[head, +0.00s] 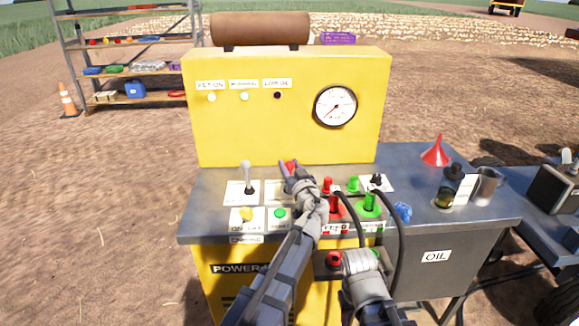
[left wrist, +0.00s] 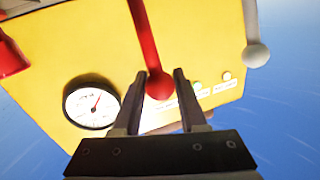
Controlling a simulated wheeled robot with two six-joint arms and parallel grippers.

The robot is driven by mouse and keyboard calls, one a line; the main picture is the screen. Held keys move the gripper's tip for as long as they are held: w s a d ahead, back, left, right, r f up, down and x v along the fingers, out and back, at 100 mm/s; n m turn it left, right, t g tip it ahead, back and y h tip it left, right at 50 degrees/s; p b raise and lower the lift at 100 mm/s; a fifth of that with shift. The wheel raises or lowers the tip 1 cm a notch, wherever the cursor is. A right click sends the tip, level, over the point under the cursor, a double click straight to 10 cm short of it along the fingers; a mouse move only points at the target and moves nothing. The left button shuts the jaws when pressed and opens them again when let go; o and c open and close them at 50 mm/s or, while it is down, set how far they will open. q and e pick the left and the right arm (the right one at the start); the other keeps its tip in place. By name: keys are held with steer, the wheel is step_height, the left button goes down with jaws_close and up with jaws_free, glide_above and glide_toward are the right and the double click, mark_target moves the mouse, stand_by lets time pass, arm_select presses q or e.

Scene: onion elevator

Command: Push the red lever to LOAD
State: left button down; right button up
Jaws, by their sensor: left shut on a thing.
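The red lever (head: 290,166) stands on the console, and only its red knob shows in the head view, between the fingers of my left gripper (head: 289,168). In the left wrist view, the red lever (left wrist: 146,35) ends in a round knob between the two dark fingers of my left gripper (left wrist: 159,88). The gripper is shut on it. The lever's base and most of its label plate are hidden behind my gripper in the head view. A grey part of an arm of mine shows at the bottom centre; no right fingertips can be made out.
A grey-white lever (head: 246,176) stands left of the red one. Yellow (head: 246,214) and green (head: 280,213) buttons sit in front. Red (head: 337,206) and green (head: 369,204) connectors with black cables are on the right. The yellow panel with a gauge (head: 335,106) rises behind.

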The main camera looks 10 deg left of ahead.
arm_select(q)
steer(key=shift+w+r+g+p, duration=0.2)
steer(key=shift+r+g+p, duration=0.1)
steer(key=shift+p, duration=0.3)
steer(key=w+p, duration=0.1)
steer(key=p, duration=0.1)
steer(key=w+r+g+p, duration=0.1)
steer(key=p, duration=0.1)
steer(key=w+a+g+h+p, duration=0.1)
steer(key=p, duration=0.1)
steer(key=shift+r+m, duration=0.15)
steer(key=shift+m, duration=0.15)
steer(key=shift+w+a+f+m+g+h+p, duration=0.15)
steer(key=shift+w+a+f+g+h+p, duration=0.15)
steer(key=shift+w+g+p, duration=0.4)
steer(key=shift+w+a+f+m+g+h+p, duration=0.15)
steer(key=shift+w+f+g+h+p, duration=0.25)
steer(key=shift+w+p, duration=0.55)
steer(key=shift+w+a+f+m+g+h+p, duration=0.1)
steer(key=shift+w+a+f+g+h+p, duration=0.15)
steer(key=shift+w+g+p, duration=0.55)
steer(key=shift+w, duration=0.15)
steer(key=shift+c, duration=2.3)
jaws_free()
